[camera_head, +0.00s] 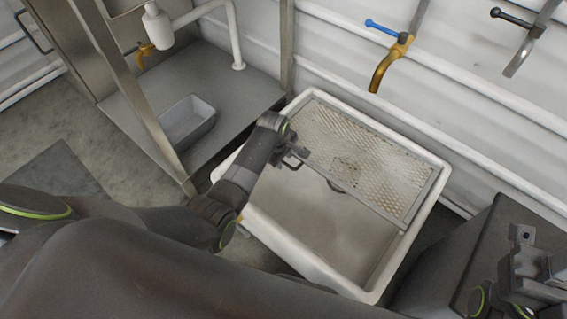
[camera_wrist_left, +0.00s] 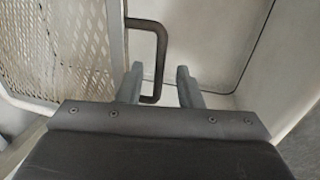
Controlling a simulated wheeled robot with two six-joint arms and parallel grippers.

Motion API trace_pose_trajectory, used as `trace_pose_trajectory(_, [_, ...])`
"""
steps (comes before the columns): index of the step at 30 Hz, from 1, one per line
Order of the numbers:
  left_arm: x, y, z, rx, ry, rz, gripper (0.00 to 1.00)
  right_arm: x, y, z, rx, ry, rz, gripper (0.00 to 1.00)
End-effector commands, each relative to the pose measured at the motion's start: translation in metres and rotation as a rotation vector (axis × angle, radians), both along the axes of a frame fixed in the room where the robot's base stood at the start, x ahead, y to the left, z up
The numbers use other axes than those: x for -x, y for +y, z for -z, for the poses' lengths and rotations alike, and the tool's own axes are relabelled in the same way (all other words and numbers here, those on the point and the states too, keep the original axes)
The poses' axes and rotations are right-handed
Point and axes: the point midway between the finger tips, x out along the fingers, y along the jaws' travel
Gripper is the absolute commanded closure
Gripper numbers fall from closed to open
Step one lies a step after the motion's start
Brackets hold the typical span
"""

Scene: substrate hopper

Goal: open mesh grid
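The mesh grid (camera_head: 385,165) is a worn perforated panel in a metal frame, lying across the back part of a white sink basin (camera_head: 262,222). A dark handle (camera_head: 338,187) projects from the grid's front frame edge. In the left wrist view the mesh (camera_wrist_left: 60,45) is on the left, and the handle (camera_wrist_left: 160,50) is a dark loop beside it. My left gripper (camera_head: 298,159) is at the grid's left front edge. Its two fingers (camera_wrist_left: 159,86) are apart, with the handle's near end showing between them; contact cannot be told. My right gripper (camera_head: 530,280) is at the lower right, partly cut off.
A brass tap with a blue lever (camera_head: 388,60) and a steel tap (camera_head: 522,50) hang above on the white wall. A grey tray (camera_head: 187,122) sits on a metal shelf left of the basin. A dark box (camera_head: 470,245) stands right of the basin. The basin's front part is empty.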

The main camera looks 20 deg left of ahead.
Motion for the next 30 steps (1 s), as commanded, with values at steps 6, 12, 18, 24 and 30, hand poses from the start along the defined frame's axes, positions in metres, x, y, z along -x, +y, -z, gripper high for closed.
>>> trace_pose_trajectory(6, [-0.0017,-0.0008,0.0101,0.000,0.000,0.000,0.67,0.0010,-0.0012,0.0054,-0.012,-0.012,-0.010,0.64])
trace_pose_trajectory(12, [-0.0018,-0.0007,0.0098,0.000,0.000,0.000,0.67,0.0012,-0.0013,0.0046,-0.012,-0.014,-0.011,0.64])
trace_pose_trajectory(18, [-0.0016,-0.0007,0.0098,0.000,0.001,0.000,0.88,0.0013,-0.0013,0.0046,-0.013,-0.014,-0.011,0.64])
trace_pose_trajectory(24, [-0.0014,-0.0006,0.0099,0.000,0.001,0.000,1.00,0.0013,-0.0013,0.0046,-0.013,-0.015,-0.010,0.64])
trace_pose_trajectory(30, [-0.0014,-0.0006,0.0095,-0.001,0.002,0.000,1.00,0.0012,-0.0014,0.0041,-0.014,-0.015,-0.009,0.64])
